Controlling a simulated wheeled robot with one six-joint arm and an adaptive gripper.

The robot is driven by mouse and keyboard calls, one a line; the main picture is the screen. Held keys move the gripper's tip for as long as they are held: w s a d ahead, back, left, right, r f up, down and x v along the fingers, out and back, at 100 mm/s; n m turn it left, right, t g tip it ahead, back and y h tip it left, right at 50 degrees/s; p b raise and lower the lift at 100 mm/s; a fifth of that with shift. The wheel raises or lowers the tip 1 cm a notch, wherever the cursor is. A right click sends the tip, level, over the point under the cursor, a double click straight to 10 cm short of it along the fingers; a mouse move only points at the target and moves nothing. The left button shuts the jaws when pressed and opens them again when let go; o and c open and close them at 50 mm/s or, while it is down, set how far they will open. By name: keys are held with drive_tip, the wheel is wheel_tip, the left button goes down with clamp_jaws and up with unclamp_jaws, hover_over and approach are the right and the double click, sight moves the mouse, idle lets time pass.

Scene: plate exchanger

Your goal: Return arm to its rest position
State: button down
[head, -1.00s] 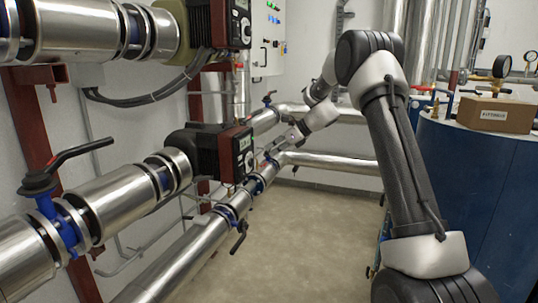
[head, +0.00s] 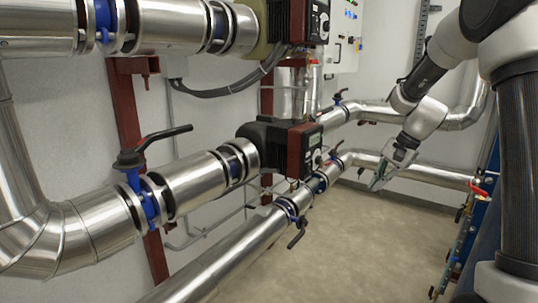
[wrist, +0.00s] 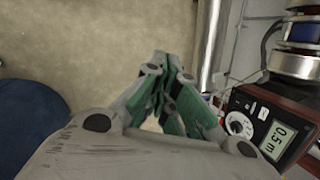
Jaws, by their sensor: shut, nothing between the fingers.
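My gripper (head: 385,178) hangs from my arm at the right of the head view, in front of the silver pipes and apart from the pump. In the wrist view its grey and green fingers (wrist: 168,60) meet at the tips, shut and empty. The arm is bent, with its upper links cut off by the top and right edges of the head view.
A pump with a red and black control head (head: 303,148) sits on the lower pipe run; its display (wrist: 277,139) reads 0.5 m. A black-handled valve (head: 135,165) is at left. A blue tank (wrist: 35,122) lies at the wrist view's left. The floor (head: 340,240) is clear.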

drive_tip(key=s+d+r+n+t+h, duration=0.1)
drive_tip(key=s+r+n, duration=0.2)
drive_tip(key=s, duration=0.7)
drive_tip(key=s+d+r+n+t+h, duration=0.1)
drive_tip(key=s+r+n+h, duration=0.1)
drive_tip(key=s, duration=0.8)
drive_tip(key=s+d+r+n+t+h, duration=0.1)
drive_tip(key=s+r+n, duration=0.4)
drive_tip(key=s, duration=0.5)
drive_tip(key=shift+s+r+h, duration=0.15)
drive_tip(key=shift+r+h, duration=0.05)
drive_tip(key=shift+h, duration=0.1)
